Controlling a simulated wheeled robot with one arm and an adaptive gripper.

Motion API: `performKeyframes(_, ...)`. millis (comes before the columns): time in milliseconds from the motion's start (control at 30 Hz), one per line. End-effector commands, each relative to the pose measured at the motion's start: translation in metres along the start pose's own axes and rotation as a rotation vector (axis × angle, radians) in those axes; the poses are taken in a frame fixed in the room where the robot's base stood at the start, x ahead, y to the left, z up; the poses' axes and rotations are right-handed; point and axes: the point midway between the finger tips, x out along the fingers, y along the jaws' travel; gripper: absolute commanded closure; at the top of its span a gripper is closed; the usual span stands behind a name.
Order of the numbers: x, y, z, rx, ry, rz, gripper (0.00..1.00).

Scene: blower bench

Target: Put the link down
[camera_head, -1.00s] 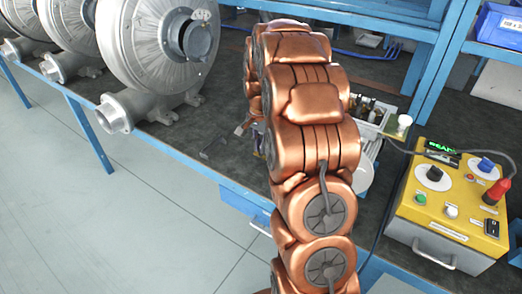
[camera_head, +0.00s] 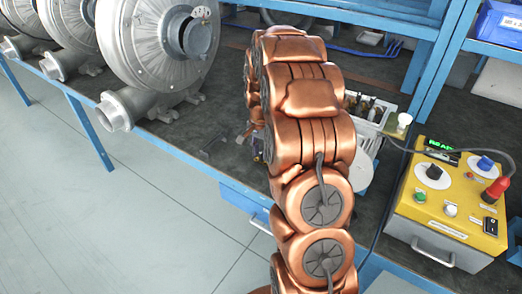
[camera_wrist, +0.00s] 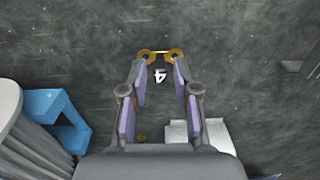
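The link is a small brass piece with two rings joined by a thin bar (camera_wrist: 160,51). In the wrist view it is at the ends of my fingers, over the dark bench top. My gripper (camera_wrist: 159,72) has its two purple-padded fingers apart, with a visible gap between them. The rings overlap or lie just beyond the fingertips; I cannot tell whether they touch. A white figure like a 4 shows between the fingers. In the head view my copper-coloured arm hides the link and most of the gripper.
Several grey blowers (camera_head: 158,45) stand at the left on the bench (camera_head: 225,100). A yellow control box (camera_head: 450,195) with knobs and a cable is at the right. A blue part (camera_wrist: 55,118) and white part (camera_wrist: 205,133) show in the wrist view.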

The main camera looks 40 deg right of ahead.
Motion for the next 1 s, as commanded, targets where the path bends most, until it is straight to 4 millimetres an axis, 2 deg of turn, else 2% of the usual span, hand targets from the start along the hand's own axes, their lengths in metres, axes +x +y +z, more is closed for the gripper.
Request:
performKeyframes(333,-0.001,0.0,0.0,0.0,0.0,0.0,0.62)
performKeyframes(500,-0.013,-0.001,-0.001,0.0,0.003,-0.002,0.62)
performKeyframes(1000,-0.102,-0.001,0.0,0.0,0.002,-0.002,0.62)
